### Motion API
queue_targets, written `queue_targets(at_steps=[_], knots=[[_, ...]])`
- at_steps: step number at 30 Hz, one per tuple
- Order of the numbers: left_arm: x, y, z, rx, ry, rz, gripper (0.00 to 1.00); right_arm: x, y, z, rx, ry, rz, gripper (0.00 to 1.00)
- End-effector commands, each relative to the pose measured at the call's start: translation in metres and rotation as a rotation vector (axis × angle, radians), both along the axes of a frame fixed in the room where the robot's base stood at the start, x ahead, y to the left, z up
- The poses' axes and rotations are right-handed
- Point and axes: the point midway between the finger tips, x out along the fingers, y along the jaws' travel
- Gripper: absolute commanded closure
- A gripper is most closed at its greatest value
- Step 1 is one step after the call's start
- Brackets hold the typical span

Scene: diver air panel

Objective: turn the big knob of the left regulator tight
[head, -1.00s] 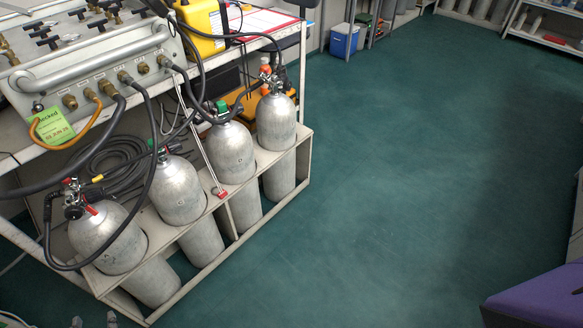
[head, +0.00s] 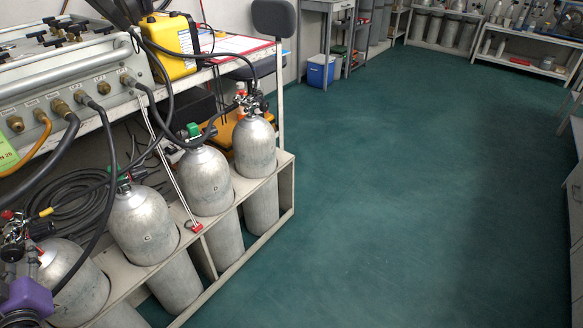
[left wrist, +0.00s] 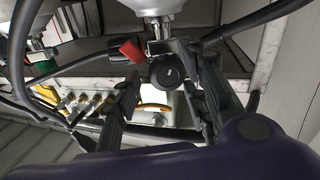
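The left regulator (head: 14,234) sits on top of the leftmost silver cylinder (head: 78,283) at the left edge of the head view, partly cut off. In the left wrist view its big round black knob (left wrist: 168,71) faces the camera, beside a red part (left wrist: 132,50) on the regulator. My left gripper (left wrist: 166,98) is open, with one dark finger on each side of the knob. I cannot tell whether either finger touches it. My purple left wrist (head: 27,296) hides part of the cylinder in the head view. My right gripper is out of view.
Several more cylinders, such as the one marked C (head: 143,222), stand in a grey rack (head: 285,185). Black hoses (head: 72,196) run from the panel (head: 60,85) above and hang near the regulator. The green floor (head: 390,180) to the right is clear.

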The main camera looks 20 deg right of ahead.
Motion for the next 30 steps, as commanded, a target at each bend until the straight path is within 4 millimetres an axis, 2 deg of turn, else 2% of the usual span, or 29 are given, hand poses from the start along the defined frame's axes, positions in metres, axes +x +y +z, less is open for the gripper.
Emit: queue_targets(at_steps=[3,11,18,20,30], knots=[[0.0061,0.0021,0.0001,0.001,0.000,0.000,0.60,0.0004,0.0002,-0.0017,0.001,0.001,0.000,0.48],[0.0066,0.0024,-0.0002,0.000,0.001,0.001,0.61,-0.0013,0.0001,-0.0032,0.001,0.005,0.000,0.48],[0.0064,0.0022,-0.0004,0.000,0.001,0.000,0.93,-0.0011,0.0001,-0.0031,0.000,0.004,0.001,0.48],[0.0064,0.0020,-0.0005,0.000,0.001,0.000,0.99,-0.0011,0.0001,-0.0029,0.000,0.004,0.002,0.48],[0.0062,0.0018,-0.0020,0.055,0.015,0.000,0.99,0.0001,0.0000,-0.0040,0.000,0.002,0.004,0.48]])
